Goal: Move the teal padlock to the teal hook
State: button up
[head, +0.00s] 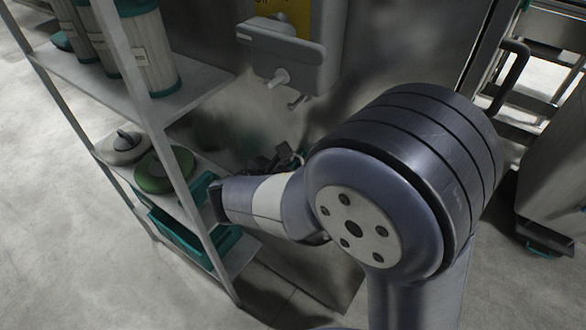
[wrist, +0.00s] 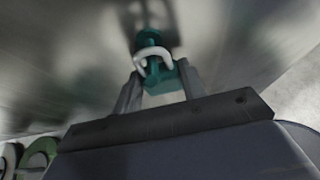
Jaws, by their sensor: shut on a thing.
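The teal padlock (wrist: 164,78) is between the two fingers of my gripper (wrist: 160,88) in the wrist view, with its pale shackle pointing up toward the wall. My gripper is shut on its body. The teal hook (wrist: 150,40) stands out from a plate on the metal wall. The shackle overlaps the hook in the picture; I cannot tell whether it hangs over it or is only in front. In the head view, my gripper (head: 268,163) is small and dark beside the wall, with a bit of teal at its tip, and my arm covers much of this area.
A grey shelf rack (head: 190,95) stands at the left with striped canisters on top. Below are a green round-lidded thing (head: 165,170), a grey one (head: 123,148) and a teal tray (head: 185,240). A grey wall box with a handle (head: 285,50) is above my gripper.

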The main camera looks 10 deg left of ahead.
dwell(0.4)
jog(key=o, duration=1.1)
jog(key=shift+s, duration=0.1)
jog(key=v, duration=1)
jog(key=shift+s+a+r+p, duration=0.1)
jog(key=shift+s+r+p, duration=0.05)
jog(key=shift+s+p, duration=0.2)
jog(key=shift+w, duration=0.15)
jog(key=x, duration=1.1)
jog(key=shift+b, duration=0.4)
jog(key=shift+s+a+r+p, duration=0.25)
jog(key=shift+s+r+p, duration=0.15)
jog(key=shift+s+r, duration=0.4)
jog(key=shift+a, duration=0.1)
